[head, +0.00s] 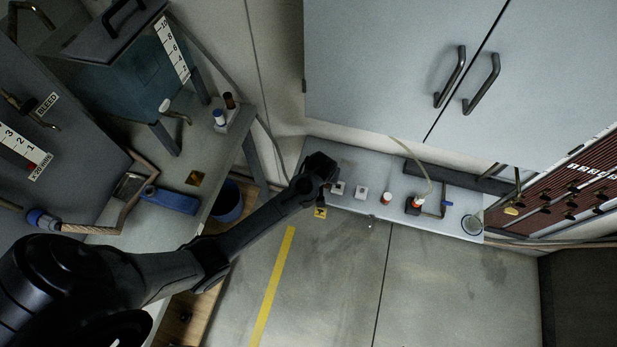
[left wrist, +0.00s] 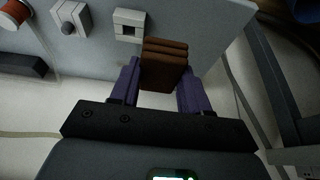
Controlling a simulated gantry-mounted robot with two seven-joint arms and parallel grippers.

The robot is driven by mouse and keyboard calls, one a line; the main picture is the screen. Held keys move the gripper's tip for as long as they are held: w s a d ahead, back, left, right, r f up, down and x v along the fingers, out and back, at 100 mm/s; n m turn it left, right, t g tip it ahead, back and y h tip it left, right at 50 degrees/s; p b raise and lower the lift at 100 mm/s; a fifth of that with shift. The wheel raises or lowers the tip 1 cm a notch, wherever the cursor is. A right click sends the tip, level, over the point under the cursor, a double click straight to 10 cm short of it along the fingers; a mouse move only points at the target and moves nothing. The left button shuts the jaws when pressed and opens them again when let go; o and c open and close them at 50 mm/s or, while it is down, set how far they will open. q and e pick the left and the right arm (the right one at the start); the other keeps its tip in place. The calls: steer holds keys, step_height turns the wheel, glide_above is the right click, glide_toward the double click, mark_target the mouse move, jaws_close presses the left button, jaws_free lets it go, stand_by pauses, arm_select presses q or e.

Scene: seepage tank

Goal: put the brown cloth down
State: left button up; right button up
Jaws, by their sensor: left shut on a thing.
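The brown cloth (left wrist: 163,66) shows in the left wrist view as a folded, layered block between the purple fingers of my left gripper (left wrist: 160,84). The gripper is shut on it. In the head view my left gripper (head: 322,168) is at the left end of the pale bench (head: 452,208) along the back wall. Whether the cloth touches the bench is hard to tell. My right gripper is in neither view.
Cabinet doors (head: 400,70) hang above. A blue bin (head: 229,201) stands below left.

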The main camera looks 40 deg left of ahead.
arm_select(q)
steer(key=a+f, duration=0.1)
steer(key=a, duration=0.1)
steer(key=a+f, duration=0.1)
steer(key=a, duration=0.1)
steer(key=a+f+b, duration=0.1)
steer(key=a+f, duration=0.1)
steer(key=shift+a, duration=0.35)
steer(key=shift+s+f+b, duration=0.1)
steer(key=shift+f+b, duration=0.55)
steer(key=shift+f, duration=1.3)
steer(key=shift+f, duration=0.2)
steer(key=o, duration=0.9)
